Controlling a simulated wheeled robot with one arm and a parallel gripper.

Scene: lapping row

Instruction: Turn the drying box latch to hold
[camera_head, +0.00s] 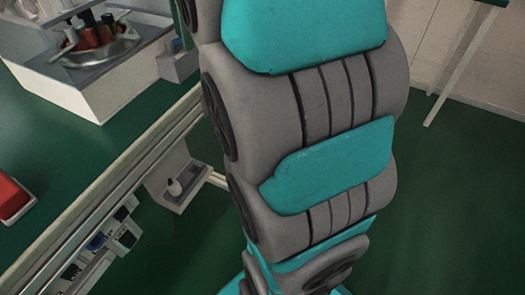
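My own arm, grey with teal panels, fills the middle of the view from top to bottom and hides what lies behind it. My gripper is not in view. I cannot make out a drying box or a latch for certain.
A white block (112,95) with a round metal basin (97,57) holding reddish-brown pieces stands on the green bench (45,135) at upper left. A red block (12,195) lies at the left edge. A rail (110,185) runs along the bench edge. Green floor (455,190) is open at right.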

